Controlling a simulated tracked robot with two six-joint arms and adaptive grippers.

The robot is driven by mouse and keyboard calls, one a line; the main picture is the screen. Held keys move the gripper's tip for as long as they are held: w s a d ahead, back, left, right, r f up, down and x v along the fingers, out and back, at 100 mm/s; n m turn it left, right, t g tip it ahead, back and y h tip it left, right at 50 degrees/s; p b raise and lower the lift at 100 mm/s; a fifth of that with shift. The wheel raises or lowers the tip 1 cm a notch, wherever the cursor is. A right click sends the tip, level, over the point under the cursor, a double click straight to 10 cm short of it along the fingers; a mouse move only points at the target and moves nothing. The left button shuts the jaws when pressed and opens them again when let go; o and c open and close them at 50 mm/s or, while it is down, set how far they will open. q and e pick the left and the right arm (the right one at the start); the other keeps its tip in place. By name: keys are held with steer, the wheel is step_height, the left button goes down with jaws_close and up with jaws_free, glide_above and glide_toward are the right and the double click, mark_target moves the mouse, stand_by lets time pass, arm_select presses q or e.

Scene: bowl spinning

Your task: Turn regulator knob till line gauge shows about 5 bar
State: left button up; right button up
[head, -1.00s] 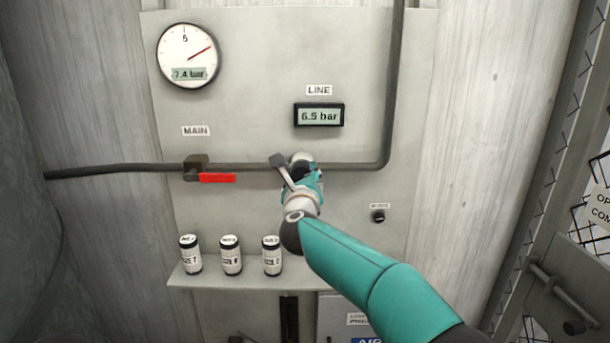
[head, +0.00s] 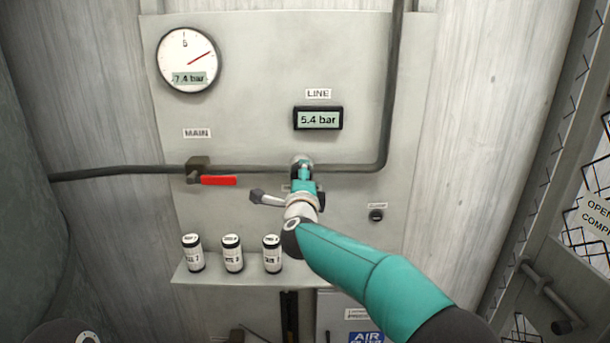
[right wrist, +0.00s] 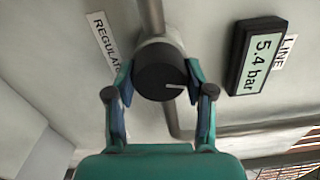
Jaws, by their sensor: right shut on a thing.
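The regulator knob (right wrist: 160,72) is round and dark with a white pointer mark, on the pipe beside the regulator label (right wrist: 108,45). My right gripper (right wrist: 158,85) is shut on the knob, one finger on each side of it. In the head view my right gripper (head: 303,175) covers most of the knob. The line gauge (head: 318,118) is a black-framed display above it and reads 5.4 bar; it also shows in the right wrist view (right wrist: 260,58). My left gripper is not in view.
The dial gauge (head: 188,60) at upper left reads 7.4 bar. A red valve handle (head: 218,181) sits on the pipe under the MAIN label. Several labelled cans, including one close by (head: 272,254), stand on a shelf. A small black knob (head: 376,215) is at right.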

steer(key=shift+a+f+n, duration=0.1)
steer(key=shift+a+n, duration=0.1)
steer(key=shift+n, duration=0.4)
steer(key=shift+f, duration=0.15)
steer(key=o, duration=1.2)
steer(key=shift+a, duration=0.1)
steer(key=shift+c, duration=0.2)
steer(key=shift+s, duration=0.1)
steer(key=s, duration=1.2)
steer(key=shift+w, duration=0.1)
